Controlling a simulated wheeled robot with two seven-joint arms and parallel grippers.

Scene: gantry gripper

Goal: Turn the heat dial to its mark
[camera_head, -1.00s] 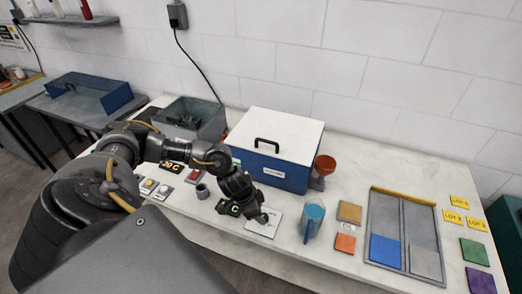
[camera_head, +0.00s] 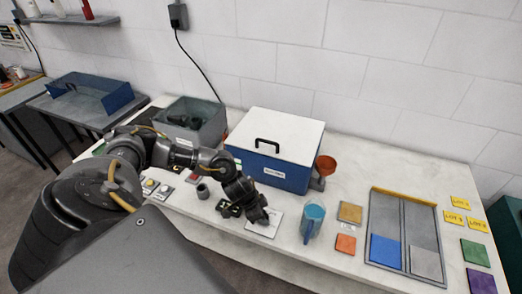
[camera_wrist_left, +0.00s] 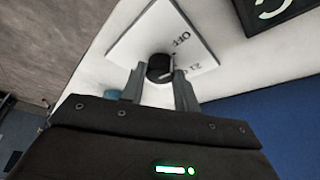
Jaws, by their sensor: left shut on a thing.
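The heat dial is a small black knob (camera_wrist_left: 160,67) on a white plate (camera_wrist_left: 150,35) printed with "OFF" and a partly hidden number. In the head view the white plate (camera_head: 270,226) lies near the table's front edge, and my gripper covers the knob there. My left gripper (camera_wrist_left: 158,84) is shut on the knob, one finger on each side of it. It also shows in the head view (camera_head: 262,216). Which mark the dial points to cannot be made out. My right gripper is not in view.
A blue box with a white lid (camera_head: 271,175) stands behind the plate. A dark display (camera_wrist_left: 280,12) lies beside the plate. A blue jug (camera_head: 312,220) stands to the right, and a small grey cup (camera_head: 203,191) to the left.

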